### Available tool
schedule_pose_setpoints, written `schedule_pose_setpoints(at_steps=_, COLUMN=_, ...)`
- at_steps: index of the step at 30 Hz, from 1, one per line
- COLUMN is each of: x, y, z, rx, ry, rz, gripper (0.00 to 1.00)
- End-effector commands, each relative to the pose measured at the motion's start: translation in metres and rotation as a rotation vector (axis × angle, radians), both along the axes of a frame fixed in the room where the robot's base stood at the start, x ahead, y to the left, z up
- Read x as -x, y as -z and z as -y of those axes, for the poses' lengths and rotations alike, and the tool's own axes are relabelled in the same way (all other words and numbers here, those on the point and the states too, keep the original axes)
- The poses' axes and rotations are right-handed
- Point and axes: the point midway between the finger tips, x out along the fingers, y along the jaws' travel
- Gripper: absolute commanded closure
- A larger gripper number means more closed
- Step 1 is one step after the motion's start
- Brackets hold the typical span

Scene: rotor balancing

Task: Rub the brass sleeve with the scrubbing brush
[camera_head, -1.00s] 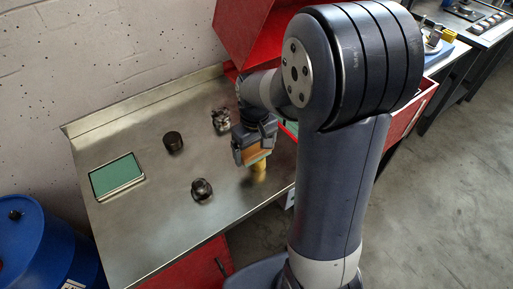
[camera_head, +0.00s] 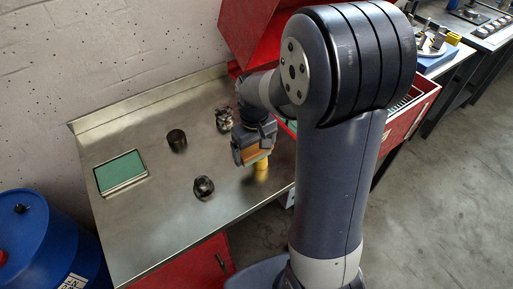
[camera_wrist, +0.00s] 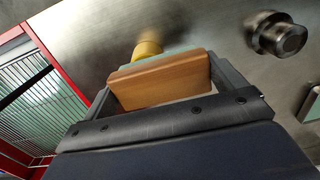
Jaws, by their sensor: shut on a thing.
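My gripper (camera_head: 254,153) is shut on the scrubbing brush, a wooden block (camera_head: 258,155) held low over the metal bench. In the wrist view the brush (camera_wrist: 160,80) spans between the fingers, with a pale green layer along its far side. The brass sleeve (camera_head: 262,165) is a small yellow cylinder standing on the bench, right at the brush. In the wrist view the sleeve (camera_wrist: 147,47) shows just beyond the brush, partly hidden by it. I cannot tell for sure whether brush and sleeve touch.
On the bench (camera_head: 150,225) stand a dark cylinder (camera_head: 177,140), a dark rounded part (camera_head: 204,188) and another metal part (camera_head: 224,119). A green-topped tray (camera_head: 121,171) lies at left. A red cabinet (camera_head: 262,30) rises behind. A blue barrel (camera_head: 40,240) stands at lower left.

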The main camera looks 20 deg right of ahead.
Motion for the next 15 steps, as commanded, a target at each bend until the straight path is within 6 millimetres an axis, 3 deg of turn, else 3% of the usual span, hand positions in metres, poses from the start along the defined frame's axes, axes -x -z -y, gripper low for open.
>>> schedule_pose_setpoints(at_steps=4, x=-0.001, y=-0.034, z=-0.001, rx=0.0, ry=0.0, rz=0.007, gripper=0.38)
schedule_pose_setpoints(at_steps=15, x=-0.001, y=-0.064, z=-0.003, rx=0.0, ry=0.001, rz=0.001, gripper=0.38)
